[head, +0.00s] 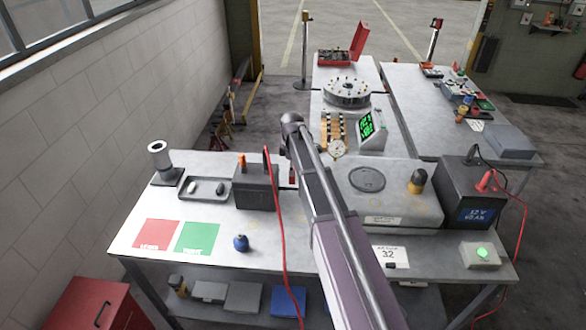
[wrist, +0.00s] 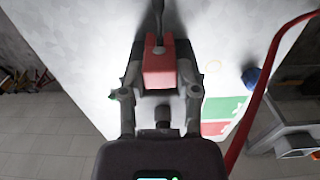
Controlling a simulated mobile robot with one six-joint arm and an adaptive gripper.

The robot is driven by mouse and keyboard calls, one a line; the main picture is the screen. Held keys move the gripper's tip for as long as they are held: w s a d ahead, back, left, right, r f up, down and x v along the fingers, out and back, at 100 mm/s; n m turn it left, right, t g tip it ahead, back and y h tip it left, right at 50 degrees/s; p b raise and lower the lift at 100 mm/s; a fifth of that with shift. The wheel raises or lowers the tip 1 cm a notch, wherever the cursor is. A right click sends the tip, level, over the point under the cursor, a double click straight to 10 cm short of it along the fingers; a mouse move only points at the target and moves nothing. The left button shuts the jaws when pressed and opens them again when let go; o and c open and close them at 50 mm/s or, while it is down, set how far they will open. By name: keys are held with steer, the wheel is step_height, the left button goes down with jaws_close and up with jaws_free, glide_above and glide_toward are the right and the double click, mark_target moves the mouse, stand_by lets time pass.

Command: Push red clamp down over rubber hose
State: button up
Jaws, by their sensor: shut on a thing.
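In the wrist view my gripper (wrist: 160,85) is shut on a red block-like clamp (wrist: 158,68), which sits between both fingers over the pale table. A thin dark rod or cable (wrist: 158,14) runs away from the clamp's far end; I cannot tell if it is the rubber hose. In the head view my arm hides the gripper and the held clamp. Another red clamp (head: 486,181) is on the dark 12 V battery (head: 467,196) at the right. No rubber hose can be made out with certainty.
A red cable (head: 278,230) hangs across the table front and crosses the wrist view's right side (wrist: 255,100). A blue knob (head: 240,243), red mat (head: 155,233), green mat (head: 197,238), shallow tray (head: 206,198) and dark box (head: 255,188) are on the left part of the table.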

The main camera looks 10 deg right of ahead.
mark_target(292, 180)
steer(key=shift+f+b, duration=2.75)
steer(key=shift+f, duration=0.15)
steer(key=shift+s+f+b, duration=0.1)
steer(key=shift+f+b, duration=0.15)
steer(key=shift+b, duration=0.05)
steer(key=o, duration=1.1)
